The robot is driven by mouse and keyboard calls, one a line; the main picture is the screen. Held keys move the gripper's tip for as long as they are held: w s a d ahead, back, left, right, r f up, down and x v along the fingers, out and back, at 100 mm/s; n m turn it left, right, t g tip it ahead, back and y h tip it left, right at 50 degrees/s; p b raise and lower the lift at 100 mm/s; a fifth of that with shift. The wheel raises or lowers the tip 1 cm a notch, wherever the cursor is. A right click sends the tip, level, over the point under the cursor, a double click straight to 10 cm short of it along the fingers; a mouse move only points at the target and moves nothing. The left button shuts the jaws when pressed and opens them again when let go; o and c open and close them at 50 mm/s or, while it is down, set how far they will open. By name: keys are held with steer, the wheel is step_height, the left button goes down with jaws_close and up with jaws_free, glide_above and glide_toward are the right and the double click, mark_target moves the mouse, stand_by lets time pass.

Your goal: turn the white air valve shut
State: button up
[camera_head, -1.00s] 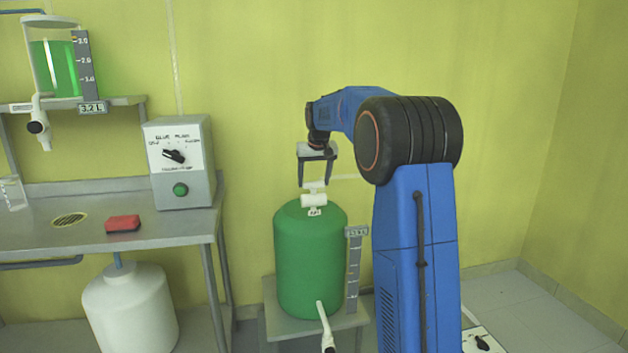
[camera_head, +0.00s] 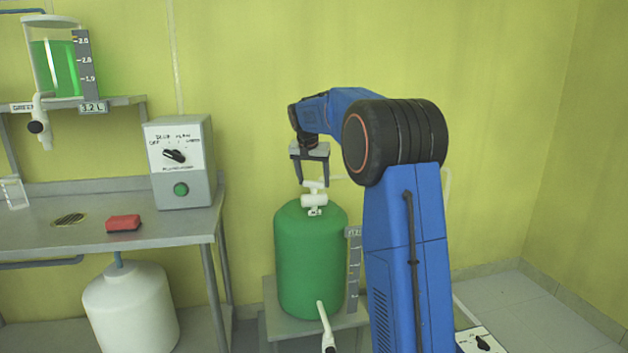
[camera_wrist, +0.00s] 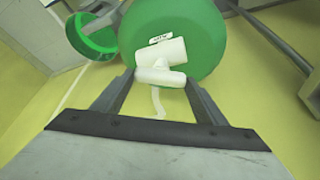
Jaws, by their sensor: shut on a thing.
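The white air valve (camera_head: 314,200) sits on top of the green tank (camera_head: 310,260), with a small label on its front. It also shows in the wrist view (camera_wrist: 162,52), on the green tank top. Its white handle bar (camera_wrist: 160,76) lies crosswise between my fingertips. My gripper (camera_head: 313,184) points down from above and is shut on this handle. In the wrist view, the fingers of my gripper (camera_wrist: 158,82) stand at the two ends of the bar. A thin white pipe (camera_wrist: 158,103) shows between the fingers, behind the valve.
The tank stands on a small grey stand (camera_head: 274,300), with a level scale (camera_head: 354,270) at its right and a white tap (camera_head: 325,325) at its front. A steel bench (camera_head: 170,230) to the left bears a grey control box (camera_head: 180,165) and a red block (camera_head: 123,223).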

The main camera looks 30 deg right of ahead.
steer(key=m, duration=0.2)
steer(key=m+g+h, duration=0.1)
steer(key=m, duration=0.1)
steer(key=m+g, duration=0.1)
steer(key=m, duration=0.1)
steer(key=shift+w+a+m, duration=0.15)
steer(key=shift+w+m, duration=0.1)
steer(key=shift+m, duration=0.05)
steer(key=m+g, duration=0.2)
steer(key=m, duration=0.3)
steer(key=shift+w+m, duration=0.15)
steer(key=shift+m, duration=0.25)
steer(key=o, duration=1.1)
steer(key=shift+c, duration=0.2)
steer(key=v, duration=1.2)
steer(key=shift+w+g, duration=0.25)
steer(key=shift+g, duration=0.05)
steer(key=shift+a, duration=0.2)
